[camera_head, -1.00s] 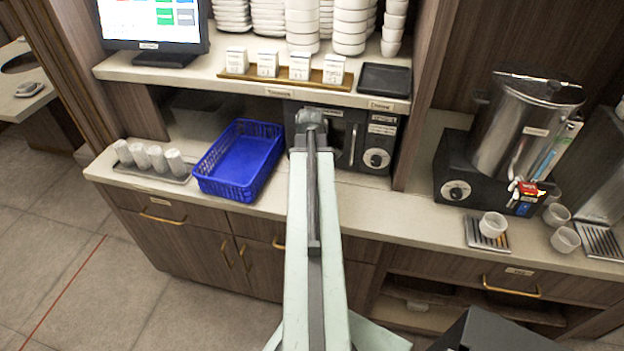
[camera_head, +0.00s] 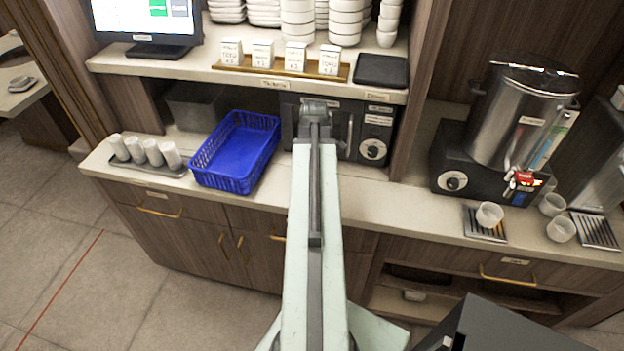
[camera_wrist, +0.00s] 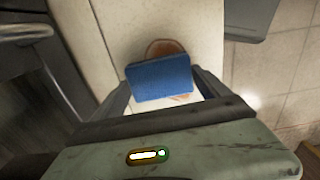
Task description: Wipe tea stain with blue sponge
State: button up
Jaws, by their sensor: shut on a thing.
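In the wrist view my gripper (camera_wrist: 162,88) is shut on the blue sponge (camera_wrist: 160,76), a flat blue block held between its two fingers. A round brown tea stain (camera_wrist: 166,47) lies on the pale counter surface behind the sponge. The sponge covers the stain's middle; brown edges show above it and at its lower right. I cannot tell whether the sponge touches the counter. In the head view my arm hides the stain, and the sponge and fingers cannot be made out there.
The counter (camera_head: 385,205) carries a blue basket (camera_head: 222,182), a tray of white cups (camera_head: 146,152) at left, and a dark appliance (camera_head: 372,150) behind my arm. A steel urn (camera_head: 515,112) and small white cups (camera_head: 489,214) stand at right. A shelf (camera_head: 200,72) overhangs the back.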

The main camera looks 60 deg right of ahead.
jog(key=shift+w+d, duration=0.3)
jog(key=shift+d, duration=0.7)
jog(key=shift+w+d, duration=0.35)
jog(key=shift+d, duration=0.7)
jog(key=shift+w+d, duration=0.3)
jog(key=shift+d, duration=0.7)
jog(key=shift+s+d, duration=0.2)
jog(key=shift+s, duration=0.35)
jog(key=shift+s+d, duration=0.2)
jog(key=shift+s, duration=0.35)
jog(key=shift+s+a+f, duration=0.1)
jog(key=shift+s+a, duration=0.1)
jog(key=shift+a, duration=0.55)
jog(key=shift+s+a+r, duration=0.1)
jog(key=shift+s+a, duration=0.1)
jog(key=shift+a, duration=0.5)
jog(key=shift+s+a+f, duration=0.1)
jog(key=shift+s+a, duration=0.1)
jog(key=shift+a, duration=0.55)
jog(key=shift+s+a, duration=0.3)
jog(key=shift+a, duration=0.6)
jog(key=shift+s+a, duration=0.25)
jog(key=shift+a, duration=0.6)
notch_tip(320, 180, up, 6)
jog(key=p, duration=0.6)
